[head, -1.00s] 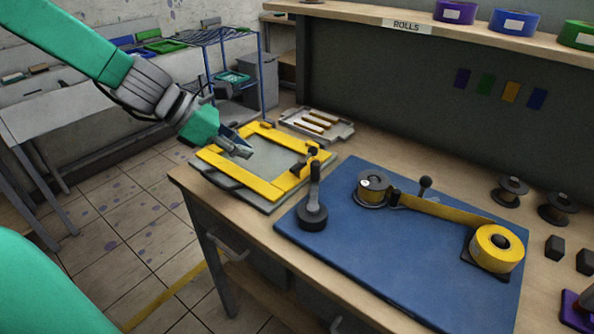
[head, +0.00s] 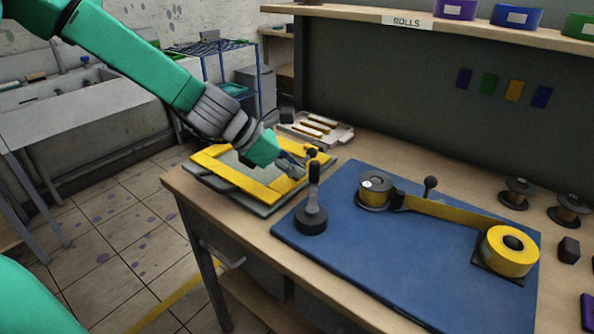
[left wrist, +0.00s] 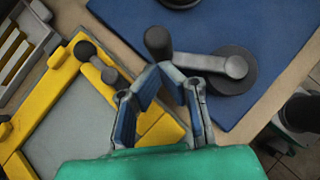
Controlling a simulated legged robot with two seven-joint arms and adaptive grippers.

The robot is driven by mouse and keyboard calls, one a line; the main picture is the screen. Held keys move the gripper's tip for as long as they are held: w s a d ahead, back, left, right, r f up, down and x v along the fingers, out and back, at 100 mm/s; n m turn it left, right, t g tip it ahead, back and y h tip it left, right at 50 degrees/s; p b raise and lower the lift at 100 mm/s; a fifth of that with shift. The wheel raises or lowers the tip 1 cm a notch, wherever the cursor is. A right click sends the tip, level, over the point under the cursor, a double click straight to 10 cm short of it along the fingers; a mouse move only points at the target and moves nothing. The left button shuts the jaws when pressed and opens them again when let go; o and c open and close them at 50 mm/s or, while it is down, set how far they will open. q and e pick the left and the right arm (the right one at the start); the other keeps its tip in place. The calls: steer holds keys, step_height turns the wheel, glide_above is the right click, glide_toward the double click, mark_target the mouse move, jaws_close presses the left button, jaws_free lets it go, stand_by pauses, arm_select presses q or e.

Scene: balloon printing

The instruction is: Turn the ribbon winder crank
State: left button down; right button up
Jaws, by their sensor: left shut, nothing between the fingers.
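The winder crank has a round black hub (head: 311,219) on the left end of the blue mat (head: 390,262), with a grey arm and a black knob (head: 314,171). In the left wrist view the crank's grey arm (left wrist: 205,62) runs from the hub at right to the knob (left wrist: 158,42) at left. My left gripper (head: 300,173) is shut and empty, beside the knob over the yellow frame's near corner. In the left wrist view its fingertips (left wrist: 160,74) are just below the knob, apart from it. My right gripper is not in view.
A yellow ribbon (head: 450,211) runs from the grey spool (head: 374,190) to the yellow roll (head: 510,250) on the mat. A yellow frame (head: 235,182) lies left of the crank, with a small black-knobbed handle (left wrist: 98,62). A tray (head: 316,128) sits behind. Black spools stand at right.

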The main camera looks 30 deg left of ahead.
arm_select(q)
steer(key=shift+d+r, duration=0.1)
steer(key=shift+d, duration=0.15)
steer(key=shift+d, duration=0.1)
